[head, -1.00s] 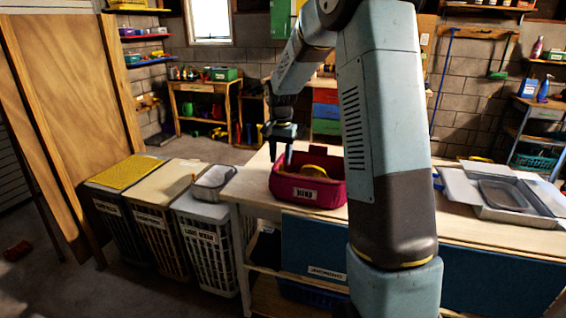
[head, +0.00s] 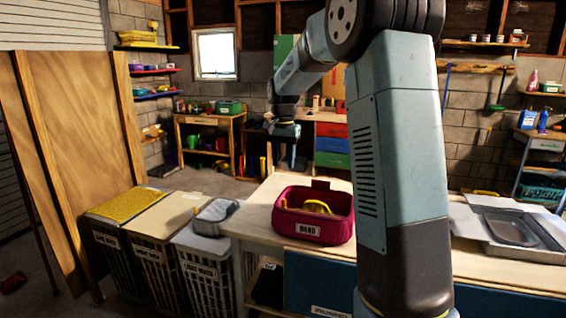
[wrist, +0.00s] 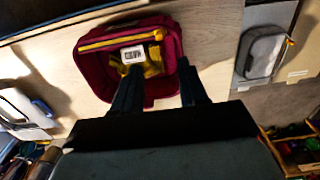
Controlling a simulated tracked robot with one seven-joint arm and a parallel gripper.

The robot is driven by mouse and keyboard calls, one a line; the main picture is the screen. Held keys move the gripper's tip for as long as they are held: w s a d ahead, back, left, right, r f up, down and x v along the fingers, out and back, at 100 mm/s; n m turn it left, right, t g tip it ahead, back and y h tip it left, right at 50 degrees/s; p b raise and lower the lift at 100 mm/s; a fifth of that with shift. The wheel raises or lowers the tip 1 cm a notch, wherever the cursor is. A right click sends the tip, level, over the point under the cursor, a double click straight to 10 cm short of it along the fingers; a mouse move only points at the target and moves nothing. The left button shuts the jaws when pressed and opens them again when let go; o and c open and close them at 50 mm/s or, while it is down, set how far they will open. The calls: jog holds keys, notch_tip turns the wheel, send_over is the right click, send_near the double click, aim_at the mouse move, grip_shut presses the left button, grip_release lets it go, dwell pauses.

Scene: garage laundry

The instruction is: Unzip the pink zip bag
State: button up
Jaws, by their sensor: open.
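The pink zip bag (head: 313,228) stands on the pale worktop, with a white label on its front. Its top looks open, with a yellow thing (head: 318,207) showing inside. In the wrist view the pink bag (wrist: 92,62) lies beyond my fingers, with a yellow strip (wrist: 120,40) along one side, probably the zip. My gripper (head: 282,165) is open and empty, above and behind the bag's left side in the head view. In the wrist view its two dark fingers (wrist: 160,78) overlap the near part of the bag; I cannot tell whether they touch it. The zip pull is not clearly visible.
A grey pouch (head: 216,212) lies on the labelled hampers left of the worktop (head: 265,215). An open white box with a clear tray (head: 510,232) sits at the right. My arm hides the worktop's middle. Wooden panels lean at the left.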

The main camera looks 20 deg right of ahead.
jog(key=shift+s+d+f, duration=0.15)
jog(key=shift+s+f, duration=0.05)
jog(key=shift+c, duration=1.3)
jog(key=s+d+f+m+y, duration=0.1)
jog(key=m, duration=0.1)
jog(key=s+d+f+m+y, duration=0.1)
jog(key=s+d+m+y, duration=0.1)
jog(key=m, duration=0.1)
jog(key=s+d+f+m+y, duration=0.1)
jog(key=s+f+m, duration=0.1)
jog(key=shift+d+f+y, duration=0.1)
jog(key=shift+d+y, duration=0.2)
jog(key=shift+d, duration=0.05)
grip_shut()
jog(key=s+d+f+m+t+y, duration=0.25)
jog(key=s+d+m+t, duration=0.2)
jog(key=d+m, duration=0.4)
jog(key=m+t, duration=0.1)
jog(key=m, duration=0.2)
send_near(284, 204)
jog(key=shift+y, duration=0.25)
jog(key=f, duration=0.4)
jog(key=shift+w+d+f, duration=0.2)
jog(key=shift+d+f, duration=0.05)
jog(key=shift+w+a+r+n, duration=0.15)
jog(key=shift+w+a+n, duration=0.1)
jog(key=shift+w+a, duration=0.9)
jog(key=shift+a, duration=0.35)
